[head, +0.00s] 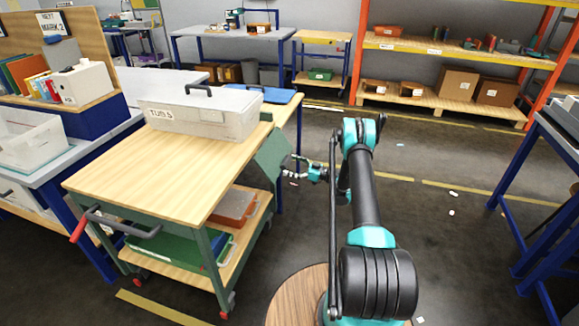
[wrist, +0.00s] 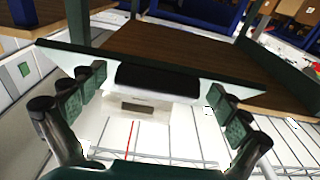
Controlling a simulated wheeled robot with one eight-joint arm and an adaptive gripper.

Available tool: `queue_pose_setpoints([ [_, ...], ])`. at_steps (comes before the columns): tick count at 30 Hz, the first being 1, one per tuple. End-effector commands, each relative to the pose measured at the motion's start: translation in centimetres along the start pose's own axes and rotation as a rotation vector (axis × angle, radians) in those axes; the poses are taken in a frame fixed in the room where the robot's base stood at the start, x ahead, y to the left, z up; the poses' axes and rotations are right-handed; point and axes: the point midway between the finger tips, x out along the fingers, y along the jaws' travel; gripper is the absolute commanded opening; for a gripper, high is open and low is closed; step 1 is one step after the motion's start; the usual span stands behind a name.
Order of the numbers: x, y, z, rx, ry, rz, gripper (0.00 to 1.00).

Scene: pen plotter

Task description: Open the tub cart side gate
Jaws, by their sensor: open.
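The cart (head: 155,172) has a wooden top, a green frame and a lower shelf. A dark green panel at its right side, which looks like the side gate (head: 268,158), stands slanted outward from the frame. My gripper (head: 300,172) is just right of this panel, with its fingers toward it. In the wrist view my gripper (wrist: 157,100) is open, one finger at each side of a black bar (wrist: 157,77) that looks like a handle on the dark panel edge. I cannot tell whether the fingers touch it. The latch is not clearly seen.
A grey lidded tub (head: 205,112) sits on the cart top. A green bin (head: 180,248) and an orange-brown box (head: 235,205) are on its lower shelf. A blue-legged bench stands at left, another at right. Floor right of the cart is mostly clear, with small scraps.

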Motion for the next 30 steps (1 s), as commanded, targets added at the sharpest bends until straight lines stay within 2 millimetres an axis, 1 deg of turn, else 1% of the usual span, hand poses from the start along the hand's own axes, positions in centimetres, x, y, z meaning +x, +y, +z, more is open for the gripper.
queue_pose_setpoints([
  [5, -0.1, 0.0, 0.0, 0.000, 0.000, 0.000, 1.00],
  [8, -0.9, 0.1, 0.0, 0.000, 0.000, 0.002, 1.00],
  [11, -2.5, 0.1, 0.0, -0.001, 0.000, 0.004, 1.00],
  [18, -7.4, 0.1, 0.0, -0.001, 0.000, 0.003, 1.00],
  [21, -9.2, 0.1, 0.0, 0.000, 0.000, 0.003, 1.00],
  [24, -10.6, 0.1, 0.0, 0.000, 0.000, 0.003, 1.00],
  [30, -11.9, 0.0, 0.0, 0.000, 0.000, 0.001, 1.00],
])
